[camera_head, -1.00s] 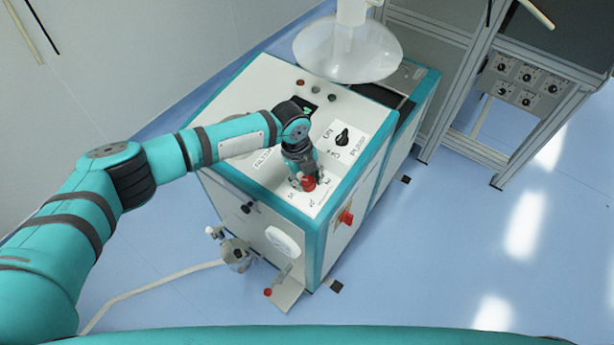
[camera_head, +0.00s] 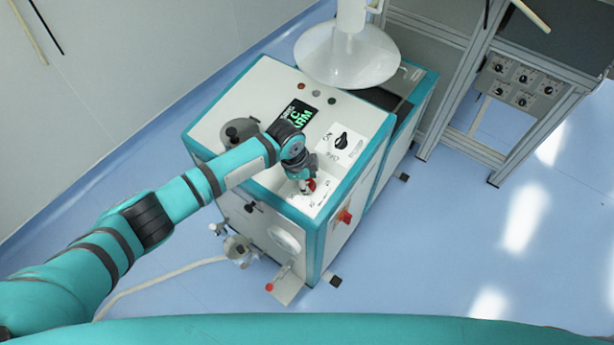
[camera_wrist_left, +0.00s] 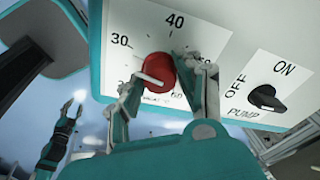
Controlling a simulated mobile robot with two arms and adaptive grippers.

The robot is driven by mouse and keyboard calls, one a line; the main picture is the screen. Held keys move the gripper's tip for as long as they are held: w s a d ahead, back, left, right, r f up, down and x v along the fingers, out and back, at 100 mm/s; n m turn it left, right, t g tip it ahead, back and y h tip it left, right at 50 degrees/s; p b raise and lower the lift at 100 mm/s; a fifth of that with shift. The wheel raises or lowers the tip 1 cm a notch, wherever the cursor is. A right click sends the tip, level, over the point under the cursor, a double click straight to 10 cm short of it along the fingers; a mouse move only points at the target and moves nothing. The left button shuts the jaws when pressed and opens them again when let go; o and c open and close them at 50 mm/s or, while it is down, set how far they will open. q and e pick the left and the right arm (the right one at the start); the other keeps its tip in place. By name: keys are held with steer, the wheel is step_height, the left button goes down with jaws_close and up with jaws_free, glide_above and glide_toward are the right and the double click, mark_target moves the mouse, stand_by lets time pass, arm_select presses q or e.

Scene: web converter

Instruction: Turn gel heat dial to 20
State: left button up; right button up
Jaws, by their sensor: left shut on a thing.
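The red gel heat dial (camera_wrist_left: 158,70) sits on the white panel of the machine, with 30 and 40 readable around it in the left wrist view. The number at its lower left is partly covered by a finger. Its white pointer bar slants to the left, below the 30; I cannot read its exact setting. My left gripper (camera_wrist_left: 167,80) is shut on the dial, one finger on each side. In the head view the left gripper (camera_head: 305,187) hides part of the red dial (camera_head: 311,185). What looks like my right gripper (camera_wrist_left: 72,106) shows small in the wrist view.
The black pump switch (camera_head: 343,140) with ON and OFF labels is near the dial. A lit display (camera_head: 300,112) and a grey knob (camera_head: 240,130) are on the top. A red switch (camera_head: 345,216) is on the side. A white funnel (camera_head: 348,55) stands behind.

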arm_select(q)
steer(key=n+p, duration=0.1)
steer(key=n, duration=0.1)
steer(key=n+p, duration=0.1)
steer(key=shift+r+n, duration=0.2)
steer(key=shift+n, duration=0.2)
steer(key=n+p, duration=0.1)
steer(key=n, duration=0.1)
steer(key=shift+n+t, duration=0.3)
steer(key=shift+n, duration=0.1)
steer(key=shift+f+n, duration=0.1)
steer(key=shift+n, duration=0.7)
steer(key=shift+n+t+y+p, duration=0.3)
steer(key=shift+n, duration=1.2)
steer(key=o, duration=1.1)
steer(key=shift+o, duration=0.2)
steer(key=shift+s, duration=0.1)
